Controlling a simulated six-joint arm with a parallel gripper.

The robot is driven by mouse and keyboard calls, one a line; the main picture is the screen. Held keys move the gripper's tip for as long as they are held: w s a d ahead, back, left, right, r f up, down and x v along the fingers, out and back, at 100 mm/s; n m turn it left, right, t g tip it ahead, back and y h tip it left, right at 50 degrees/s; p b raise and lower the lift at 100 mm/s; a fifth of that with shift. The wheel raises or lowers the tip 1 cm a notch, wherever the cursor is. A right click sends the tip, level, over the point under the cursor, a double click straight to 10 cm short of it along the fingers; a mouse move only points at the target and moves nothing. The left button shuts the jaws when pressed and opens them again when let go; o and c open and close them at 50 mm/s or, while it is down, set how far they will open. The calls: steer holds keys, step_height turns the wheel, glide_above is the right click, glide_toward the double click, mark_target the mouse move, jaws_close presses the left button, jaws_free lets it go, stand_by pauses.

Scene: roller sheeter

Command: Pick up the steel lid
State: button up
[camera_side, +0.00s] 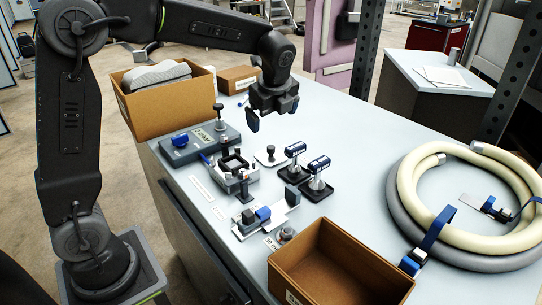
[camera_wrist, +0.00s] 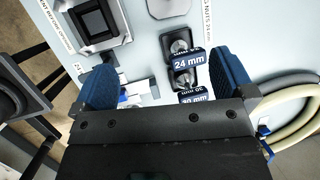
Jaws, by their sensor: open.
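The steel lid (camera_side: 270,156) looks like a small flat pale plate with a dark knob, lying on the table in the side view. In the wrist view a pale rounded plate that looks like the lid (camera_wrist: 168,7) is cut off by the top edge. My gripper (camera_side: 272,114) hangs above the table, above the lid in the side picture and apart from it. In the wrist view its two blue fingers (camera_wrist: 165,85) are spread wide with nothing held between them. The lid's far part is hidden in the wrist view.
Two black-based pieces with blue tops, one labelled 24 mm (camera_wrist: 190,63), stand close to the lid. A square metal fixture (camera_side: 236,172) is left of it. An open cardboard box (camera_side: 340,265) stands in front.

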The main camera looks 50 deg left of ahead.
mark_target(272, 147)
steer(key=w+a+f+m, duration=0.1)
steer(key=f, duration=0.2)
steer(key=w+a+f+m, duration=0.1)
steer(key=w+a+f, duration=0.1)
steer(key=f, duration=0.1)
steer(key=w+a+f+m, duration=0.1)
steer(key=f, duration=0.3)
steer(key=shift+w+a+f+g+y, duration=0.1)
steer(key=shift+w+a+g+y, duration=0.05)
steer(key=shift+w+g+y, duration=0.2)
steer(key=shift+x, duration=2.95)
steer(key=shift+a, duration=0.15)
steer(key=c, duration=0.7)
